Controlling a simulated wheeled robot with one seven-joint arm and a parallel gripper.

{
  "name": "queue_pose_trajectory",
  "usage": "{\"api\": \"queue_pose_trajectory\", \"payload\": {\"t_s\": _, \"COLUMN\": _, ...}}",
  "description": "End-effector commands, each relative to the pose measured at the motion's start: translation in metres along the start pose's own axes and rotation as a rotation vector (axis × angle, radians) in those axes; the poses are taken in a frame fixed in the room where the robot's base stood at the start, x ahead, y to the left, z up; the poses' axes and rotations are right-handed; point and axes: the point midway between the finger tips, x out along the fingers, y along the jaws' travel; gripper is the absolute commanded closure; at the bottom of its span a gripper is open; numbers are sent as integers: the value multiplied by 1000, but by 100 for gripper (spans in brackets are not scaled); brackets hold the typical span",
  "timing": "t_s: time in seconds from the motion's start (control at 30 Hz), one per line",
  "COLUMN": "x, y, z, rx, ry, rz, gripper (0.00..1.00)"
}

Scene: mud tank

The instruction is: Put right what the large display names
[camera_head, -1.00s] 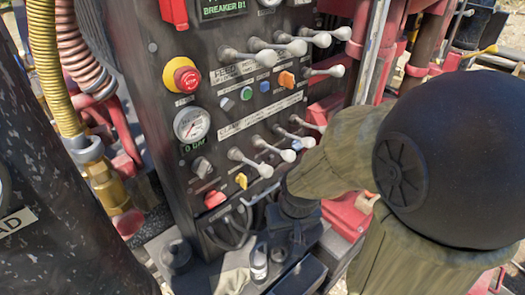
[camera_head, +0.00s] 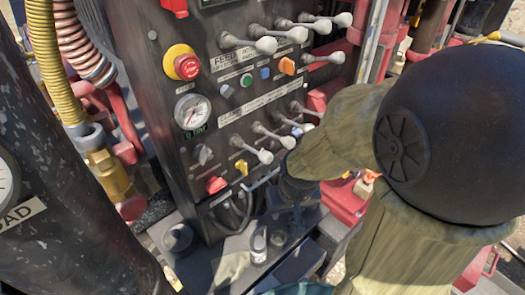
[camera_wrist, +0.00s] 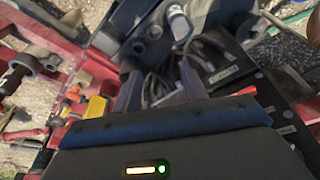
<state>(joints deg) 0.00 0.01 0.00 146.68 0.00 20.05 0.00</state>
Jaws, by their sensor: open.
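The dark control panel (camera_head: 190,130) fills the middle of the head view. Only the bottom edge of a display (camera_head: 215,2) shows at its top, its text now cut off. The panel carries several grey levers (camera_head: 265,153), a red stop button on yellow (camera_head: 187,67), a gauge (camera_head: 192,111), and red (camera_head: 216,185), yellow and orange knobs. My gripper (camera_head: 297,213) is low in front of the panel's lower right, partly hidden by my sleeved arm. In the wrist view my open gripper (camera_wrist: 160,88) has its fingers apart, with dark cables between and beyond them and nothing held.
A small shelf (camera_head: 225,270) below the panel holds a dark round cap (camera_head: 178,237) and a metal cylinder (camera_head: 259,243). Yellow and copper hoses (camera_head: 85,45) run at left beside a thick black column (camera_head: 70,210). Red machine frames stand at right.

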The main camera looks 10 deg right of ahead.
Motion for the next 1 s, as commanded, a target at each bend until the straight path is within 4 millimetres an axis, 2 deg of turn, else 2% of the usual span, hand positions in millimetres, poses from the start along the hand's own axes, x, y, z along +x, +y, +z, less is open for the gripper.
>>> {"api": "queue_pose_trajectory", "payload": {"t_s": 0.03, "x": 0, "y": 0, "z": 0, "rx": 0, "ry": 0, "rz": 0, "gripper": 68}}
{"api": "queue_pose_trajectory", "payload": {"t_s": 0.2, "x": 0, "y": 0, "z": 0, "rx": 0, "ry": 0, "rz": 0, "gripper": 100}}
{"api": "queue_pose_trajectory", "payload": {"t_s": 1.0, "x": 0, "y": 0, "z": 0, "rx": 0, "ry": 0, "rz": 0, "gripper": 100}}
